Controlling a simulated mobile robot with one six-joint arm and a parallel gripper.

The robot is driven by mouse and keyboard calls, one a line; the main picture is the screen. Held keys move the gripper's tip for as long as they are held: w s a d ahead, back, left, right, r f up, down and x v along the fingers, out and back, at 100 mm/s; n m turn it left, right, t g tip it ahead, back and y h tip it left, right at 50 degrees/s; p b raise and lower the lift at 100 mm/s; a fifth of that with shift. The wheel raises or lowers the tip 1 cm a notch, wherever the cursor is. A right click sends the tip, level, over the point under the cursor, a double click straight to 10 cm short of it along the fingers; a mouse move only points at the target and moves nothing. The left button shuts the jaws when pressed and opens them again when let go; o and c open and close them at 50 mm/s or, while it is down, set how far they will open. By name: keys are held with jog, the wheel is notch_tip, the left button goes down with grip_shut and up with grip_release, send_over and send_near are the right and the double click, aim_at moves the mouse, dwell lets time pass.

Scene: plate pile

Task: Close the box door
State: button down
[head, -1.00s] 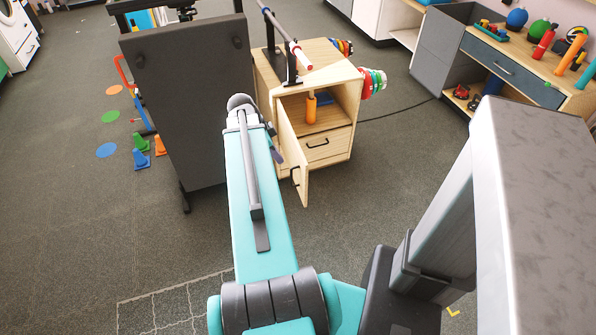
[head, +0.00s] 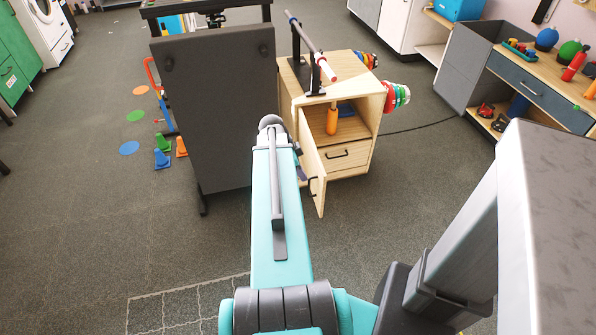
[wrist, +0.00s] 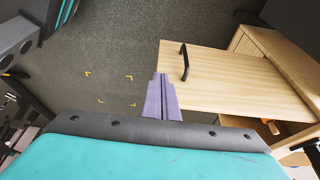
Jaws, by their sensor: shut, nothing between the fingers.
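The box is a light wooden cabinet (head: 356,100) right of centre in the head view. Its door (head: 312,168) stands open, swung out toward me from the left side of the opening. In the wrist view the door (wrist: 235,80) is a pale panel with a black bar handle (wrist: 184,62). My gripper (wrist: 162,78) is shut and empty, with its purple fingertips beside the door's left end, near the handle. I cannot tell whether they touch the door. In the head view my arm mostly hides the gripper.
An orange cylinder (head: 331,119) stands inside the box, above a drawer (head: 347,156). A dark upright board (head: 220,110) stands close on the left. Coloured rings (head: 397,97) hang on the box's right side. Small cones (head: 162,158) sit left of the board. Floor in front is open.

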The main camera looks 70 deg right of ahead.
jog(key=s+d+f, duration=0.3)
jog(key=s+f, duration=0.1)
jog(key=shift+s+d+f+p, duration=0.2)
jog(key=shift+s+f+p, duration=0.05)
jog(key=shift+s+p, duration=0.15)
dwell(0.4)
